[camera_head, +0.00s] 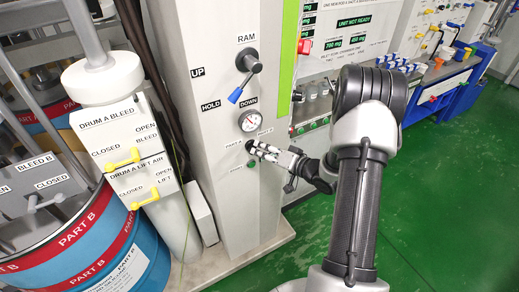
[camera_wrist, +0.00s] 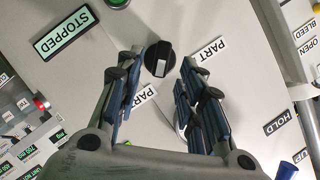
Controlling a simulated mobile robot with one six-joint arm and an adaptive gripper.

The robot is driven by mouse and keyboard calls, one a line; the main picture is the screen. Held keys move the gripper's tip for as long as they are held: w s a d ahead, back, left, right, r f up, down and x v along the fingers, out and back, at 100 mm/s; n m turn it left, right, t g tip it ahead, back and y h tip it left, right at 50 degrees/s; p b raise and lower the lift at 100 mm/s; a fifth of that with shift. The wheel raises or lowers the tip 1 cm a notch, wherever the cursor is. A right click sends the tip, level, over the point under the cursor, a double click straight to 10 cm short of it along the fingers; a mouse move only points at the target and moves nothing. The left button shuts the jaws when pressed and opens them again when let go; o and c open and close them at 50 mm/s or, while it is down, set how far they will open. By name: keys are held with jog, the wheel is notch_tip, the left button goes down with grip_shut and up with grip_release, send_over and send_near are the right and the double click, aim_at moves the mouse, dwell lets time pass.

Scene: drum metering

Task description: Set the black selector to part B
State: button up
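The black selector (camera_wrist: 158,58) is a round knob with a pale grey bar, on a pale panel in the wrist view. Two white labels reading PART (camera_wrist: 208,50) lie on either side of it; the fingers hide their letters. My gripper (camera_wrist: 160,64) is open, with one finger on each side of the knob and a visible gap to each. In the head view my gripper (camera_head: 254,150) reaches the column face just below the gauge and largely hides the selector. Whether the fingers touch the panel cannot be told.
The blue-tipped ram lever (camera_head: 236,95) and gauge (camera_head: 249,121) sit above on the column (camera_head: 226,190). A green STOPPED label (camera_wrist: 67,32) is near the knob. Yellow-handled drum valves (camera_head: 122,160) stand left. Green floor (camera_head: 440,180) is open at right.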

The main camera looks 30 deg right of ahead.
jog(key=v, duration=0.9)
jog(key=shift+s, duration=0.25)
jog(key=shift+d+r, duration=0.1)
jog(key=w+r+n+g+h+b, duration=0.2)
jog(key=w+r+n+g+h, duration=0.15)
jog(key=r+h, duration=0.3)
jog(key=s+a+r+g+h+b, duration=0.1)
jog(key=s+a+r+g+h, duration=0.1)
jog(key=s+a+r, duration=0.3)
jog(key=s+a+n+g+y+b, duration=0.1)
jog(key=s+a+g+y, duration=0.1)
jog(key=s+a, duration=0.6)
jog(key=s+a+r+n+g+y+b, duration=0.1)
jog(key=s+a+g+y, duration=0.1)
jog(key=s+a, duration=0.6)
jog(key=s, duration=0.5)
jog(key=shift+s, duration=0.2)
